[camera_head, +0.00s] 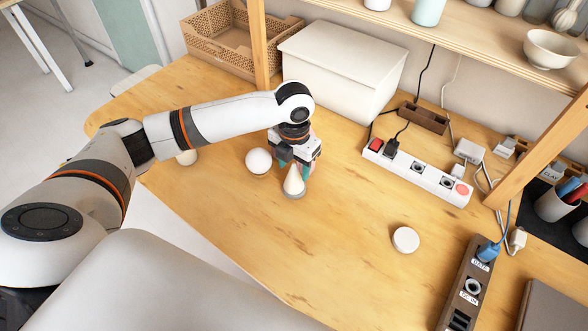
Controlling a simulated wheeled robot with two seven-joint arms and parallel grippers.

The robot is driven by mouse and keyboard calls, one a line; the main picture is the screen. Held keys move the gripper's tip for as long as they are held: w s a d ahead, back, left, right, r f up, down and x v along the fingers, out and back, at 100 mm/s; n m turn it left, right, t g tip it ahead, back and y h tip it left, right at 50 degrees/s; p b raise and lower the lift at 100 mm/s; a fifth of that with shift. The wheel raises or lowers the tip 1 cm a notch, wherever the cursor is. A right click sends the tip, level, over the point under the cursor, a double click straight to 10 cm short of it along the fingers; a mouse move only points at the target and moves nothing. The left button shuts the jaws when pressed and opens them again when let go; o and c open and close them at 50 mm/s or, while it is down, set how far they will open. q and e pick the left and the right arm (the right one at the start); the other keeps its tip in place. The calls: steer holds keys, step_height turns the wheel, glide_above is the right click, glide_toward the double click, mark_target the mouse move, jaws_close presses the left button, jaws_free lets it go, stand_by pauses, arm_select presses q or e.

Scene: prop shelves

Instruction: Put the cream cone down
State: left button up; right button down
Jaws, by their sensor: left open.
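The cream cone (293,182) stands upright on the wooden table (340,245), point up. My left gripper (293,169) is open at the cone, with its fingers on either side of the cone's upper part. Whether the fingers touch the cone cannot be told. The cone's base looks to rest on the table or on a thin pale disc. My right gripper is not in view.
A white ball (258,161) sits close left of the cone. A white disc (405,240) lies to the right. A power strip (417,172), a white box (340,68) and a woven basket (222,38) stand behind. The front middle of the table is clear.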

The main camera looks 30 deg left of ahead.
arm_select(q)
step_height(320, 180, up, 10)
steer(key=shift+f+b, duration=0.1)
steer(key=shift+b, duration=0.2)
stand_by(0.4)
